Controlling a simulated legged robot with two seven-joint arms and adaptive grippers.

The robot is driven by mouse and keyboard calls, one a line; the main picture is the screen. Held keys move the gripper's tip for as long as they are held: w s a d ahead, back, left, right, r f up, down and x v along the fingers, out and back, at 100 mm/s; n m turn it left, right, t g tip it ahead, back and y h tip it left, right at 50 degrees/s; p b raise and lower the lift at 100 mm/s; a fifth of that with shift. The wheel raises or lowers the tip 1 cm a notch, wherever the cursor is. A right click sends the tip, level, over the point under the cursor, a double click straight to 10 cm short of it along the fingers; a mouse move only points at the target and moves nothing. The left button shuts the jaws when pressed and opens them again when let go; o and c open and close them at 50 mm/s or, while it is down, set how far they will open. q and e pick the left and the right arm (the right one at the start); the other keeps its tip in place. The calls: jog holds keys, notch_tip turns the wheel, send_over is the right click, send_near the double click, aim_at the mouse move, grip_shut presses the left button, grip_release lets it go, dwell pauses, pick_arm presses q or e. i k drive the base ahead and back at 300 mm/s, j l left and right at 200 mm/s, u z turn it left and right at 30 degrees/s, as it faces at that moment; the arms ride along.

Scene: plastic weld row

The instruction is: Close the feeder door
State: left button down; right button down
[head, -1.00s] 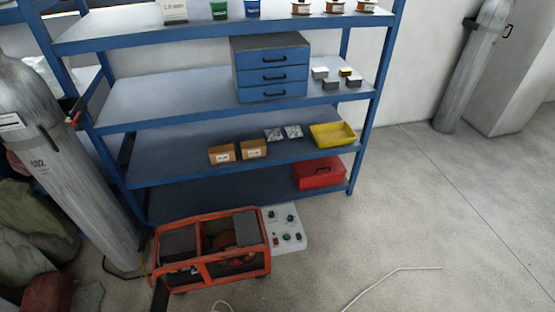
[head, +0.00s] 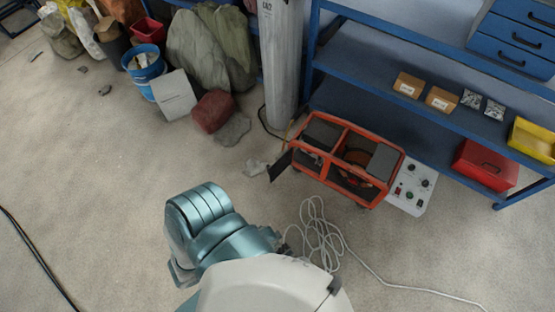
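The wire feeder (head: 345,160) is an orange-framed unit on the floor in front of the blue shelf, in the head view. Its dark door panel (head: 281,165) sticks outward from the left end of the frame and appears to stand open. Inside the frame a reddish-brown spool (head: 358,158) is partly visible. A white and teal part of my own arm fills the bottom middle of the view, apart from the feeder. No fingertips of either gripper can be made out.
A grey control box (head: 411,187) with knobs sits against the feeder's right side. A gas cylinder (head: 281,70) stands behind it. A white cable (head: 322,236) lies coiled on the floor in front. Buckets and sacks (head: 203,50) are at the back left. Floor at left is mostly clear.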

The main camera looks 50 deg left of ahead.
aim_at(280, 165)
jog(key=k+j, duration=0.1)
jog(key=j, duration=0.3)
jog(key=k+j+z, duration=0.1)
jog(key=j, duration=0.3)
jog(key=k+j, duration=0.1)
jog(key=j, duration=0.3)
jog(key=k+j+z, duration=0.1)
jog(key=j, duration=0.3)
jog(key=k+j, duration=0.15)
jog(key=j, duration=0.25)
jog(key=k+j+z, duration=0.1)
jog(key=j, duration=0.25)
jog(key=k+j+z, duration=0.1)
jog(key=j, duration=0.3)
jog(key=k, duration=0.05)
